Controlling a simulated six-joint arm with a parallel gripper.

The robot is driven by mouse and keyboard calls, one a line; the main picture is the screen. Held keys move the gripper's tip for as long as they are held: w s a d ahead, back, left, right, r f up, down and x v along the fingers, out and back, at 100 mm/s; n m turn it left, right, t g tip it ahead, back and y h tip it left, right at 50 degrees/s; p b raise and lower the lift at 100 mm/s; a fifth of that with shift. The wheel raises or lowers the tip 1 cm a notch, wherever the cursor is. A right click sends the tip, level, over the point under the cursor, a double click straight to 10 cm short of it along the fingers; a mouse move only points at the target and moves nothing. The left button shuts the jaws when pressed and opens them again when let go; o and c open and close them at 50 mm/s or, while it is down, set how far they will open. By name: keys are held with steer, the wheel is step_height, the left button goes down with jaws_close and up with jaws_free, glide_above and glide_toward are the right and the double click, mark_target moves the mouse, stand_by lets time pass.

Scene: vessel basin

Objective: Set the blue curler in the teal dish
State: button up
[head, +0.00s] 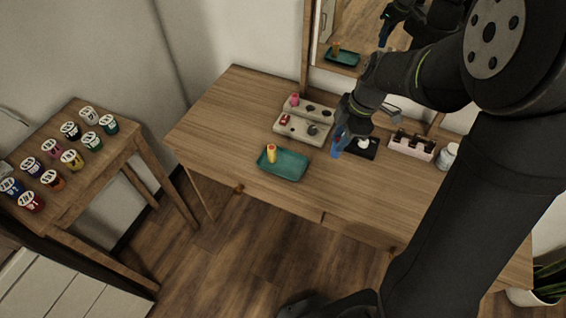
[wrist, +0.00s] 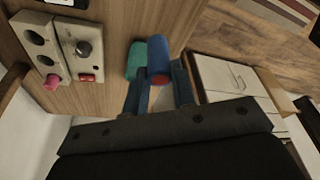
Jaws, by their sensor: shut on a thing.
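The teal dish (head: 290,165) lies on the wooden table near its front edge; a yellow curler (head: 271,153) stands in its left part. My gripper (head: 341,143) is to the right of the dish, above the table. In the wrist view, my gripper (wrist: 160,92) is shut on the blue curler (wrist: 158,52), whose near end looks dark red. Part of the teal dish (wrist: 134,60) shows behind the curler; the rest is hidden. In the head view, the curler and the blue fingers are hard to tell apart.
A beige holder (head: 300,128) with round holes, a pink piece and a red piece stands behind the dish. A black tray (head: 368,152), a pink rack (head: 410,147) and a white jar (head: 447,157) stand right of my gripper. The table's left part is clear.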

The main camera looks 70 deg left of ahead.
steer(key=shift+s+f, duration=0.2)
steer(key=shift+s, duration=0.15)
steer(key=shift+s+a+f, duration=1.15)
steer(key=shift+s+f, duration=0.3)
steer(key=shift+f, duration=0.3)
steer(key=shift+s+a+f, duration=1.15)
steer(key=shift+s+f, duration=0.3)
steer(key=shift+f, duration=0.35)
steer(key=shift+s+a+f, duration=1.15)
steer(key=shift+s+f, duration=0.3)
steer(key=shift+f, duration=0.3)
steer(key=shift+f, duration=0.15)
steer(key=o, duration=1)
steer(key=v, duration=1.2)
steer(key=shift+a, duration=0.1)
steer(key=shift+s, duration=0.1)
